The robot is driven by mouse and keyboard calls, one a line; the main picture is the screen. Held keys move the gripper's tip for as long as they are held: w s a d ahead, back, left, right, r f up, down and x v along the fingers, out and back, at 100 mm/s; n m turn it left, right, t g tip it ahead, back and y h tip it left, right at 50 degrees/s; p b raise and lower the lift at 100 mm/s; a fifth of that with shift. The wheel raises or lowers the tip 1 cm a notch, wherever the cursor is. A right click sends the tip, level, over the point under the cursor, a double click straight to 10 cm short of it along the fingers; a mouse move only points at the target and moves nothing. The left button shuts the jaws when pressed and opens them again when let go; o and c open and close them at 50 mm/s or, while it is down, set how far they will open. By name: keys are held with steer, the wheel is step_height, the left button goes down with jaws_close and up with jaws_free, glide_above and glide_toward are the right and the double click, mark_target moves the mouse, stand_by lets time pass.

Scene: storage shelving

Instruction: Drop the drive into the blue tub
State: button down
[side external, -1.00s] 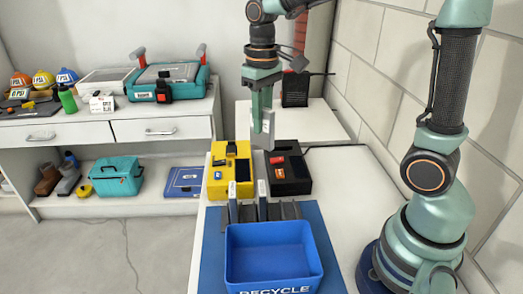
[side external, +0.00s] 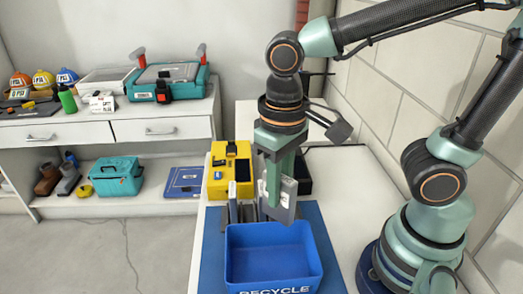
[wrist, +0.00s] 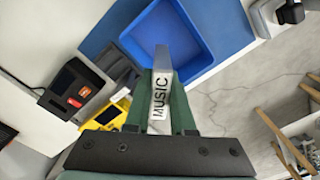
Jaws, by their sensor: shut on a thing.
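The drive (side external: 287,198) is a flat grey block. In the wrist view the drive (wrist: 161,85) carries a white label reading MUSIC. My gripper (side external: 275,190) is shut on it, and the green fingers (wrist: 160,103) lie on both sides of it. The drive hangs upright above the rack's right end, just behind the blue tub. The blue tub (side external: 233,262) stands at the front of the table, with RECYCLE on its front. Its visible inside looks empty. In the wrist view the blue tub (wrist: 196,62) lies beyond the drive's far end.
A grey slotted rack (side external: 246,211) with another upright drive stands behind the tub on a blue mat (side external: 328,262). A yellow box (side external: 218,185) stands behind it. A black box (wrist: 70,88) is partly hidden by my gripper in the side view.

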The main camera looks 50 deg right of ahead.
mark_target(279, 214)
steer(key=shift+s+f, duration=0.1)
steer(key=shift+f, duration=2.9)
steer(key=c, duration=0.7)
jaws_free()
step_height(279, 214, up, 12)
steer(key=shift+r, duration=0.1)
steer(key=w+d+t, duration=0.2)
steer(key=d, duration=0.2)
steer(key=w+d+t, duration=0.1)
steer(key=w+d, duration=0.1)
steer(key=d, duration=0.2)
steer(key=w+d+f+t, duration=0.1)
steer(key=w+d+t, duration=0.1)
steer(key=d, duration=0.2)
steer(key=shift+w+d+t, duration=0.15)
steer(key=shift+d+t, duration=0.15)
steer(key=shift+d, duration=0.05)
